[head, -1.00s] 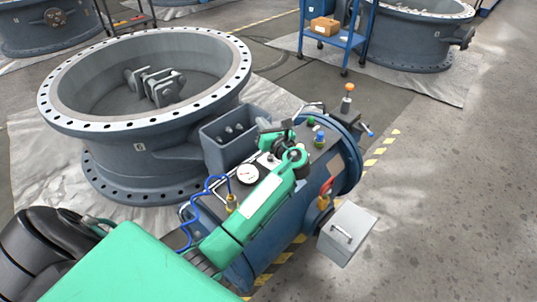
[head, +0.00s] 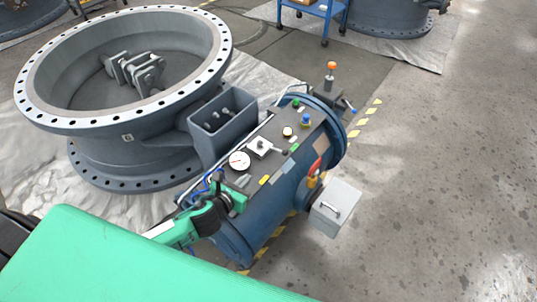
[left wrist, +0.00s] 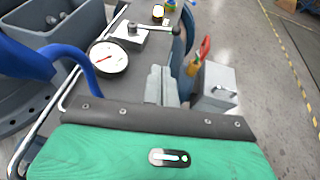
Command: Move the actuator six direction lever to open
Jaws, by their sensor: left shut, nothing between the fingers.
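The actuator (head: 262,212) is a blue cylinder with a dark control panel on top, beside the large grey valve. A lever with a dark knob (head: 284,151) sits on a pale square plate near the middle of the panel. It also shows at the top of the left wrist view (left wrist: 150,27). A stick with an orange knob (head: 332,66) stands upright at the far end. I cannot tell which one is the direction lever, nor read the panel labels. My left gripper (head: 236,203) is shut and empty at the panel's near end, apart from both levers. Its fingers show in the left wrist view (left wrist: 163,85).
A white gauge (head: 239,160) and a blue hose (left wrist: 72,55) lie close to my left gripper. A grey box (head: 335,207) and a red handle (head: 315,168) project from the actuator's right side. The grey valve (head: 125,140) stands left. Open floor lies right.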

